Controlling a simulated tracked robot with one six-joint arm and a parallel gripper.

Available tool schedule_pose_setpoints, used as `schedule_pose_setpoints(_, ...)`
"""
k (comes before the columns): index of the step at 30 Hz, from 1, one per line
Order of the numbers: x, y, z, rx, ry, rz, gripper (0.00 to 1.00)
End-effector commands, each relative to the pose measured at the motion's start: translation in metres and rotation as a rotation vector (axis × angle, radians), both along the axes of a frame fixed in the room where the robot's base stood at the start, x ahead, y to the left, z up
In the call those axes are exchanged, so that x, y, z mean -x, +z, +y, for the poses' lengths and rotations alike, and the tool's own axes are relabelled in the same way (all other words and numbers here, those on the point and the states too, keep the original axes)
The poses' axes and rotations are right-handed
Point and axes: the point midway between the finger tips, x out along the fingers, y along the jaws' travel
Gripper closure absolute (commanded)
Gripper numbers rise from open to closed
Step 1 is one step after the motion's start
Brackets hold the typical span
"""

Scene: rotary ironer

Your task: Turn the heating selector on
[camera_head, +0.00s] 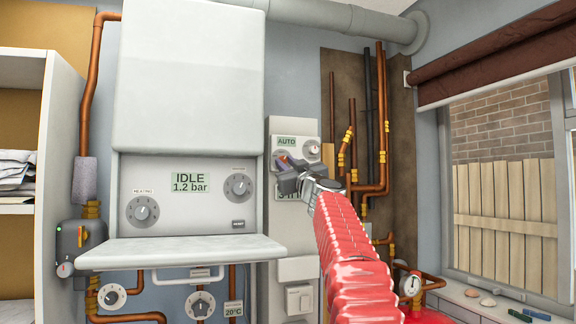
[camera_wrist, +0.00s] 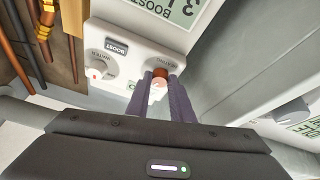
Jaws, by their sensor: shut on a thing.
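The heating selector is a small round knob on the white wall controller (camera_head: 292,128) right of the boiler. My gripper (camera_wrist: 160,80) is shut on the selector, one finger on each side. In the head view my gripper (camera_head: 283,164) reaches the controller from the right and hides most of the knob. A red-brown patch shows just beyond the fingertips. The knob's exact pointing direction is hidden.
The water selector (camera_wrist: 101,63) sits beside the held knob, near a BOOST button (camera_wrist: 117,47). The boiler (camera_head: 190,90) reads "IDLE 1.2 bar" and has its own heating dial (camera_head: 143,211). Copper pipes (camera_head: 381,120) run right of the controller. A lowered flap (camera_head: 180,252) juts out.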

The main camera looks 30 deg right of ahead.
Motion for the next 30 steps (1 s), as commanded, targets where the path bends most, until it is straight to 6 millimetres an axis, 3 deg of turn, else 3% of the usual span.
schedule_pose_setpoints(3,-0.0001,-0.0001,0.0004,0.000,0.001,0.000,1.00)
schedule_pose_setpoints(5,0.0004,-0.0005,-0.0058,0.000,-0.002,0.000,1.00)
schedule_pose_setpoints(16,-0.0003,-0.0001,0.0011,-0.051,-0.001,-0.013,1.00)
schedule_pose_setpoints(30,-0.0012,-0.0003,0.0036,-0.317,-0.001,-0.081,1.00)
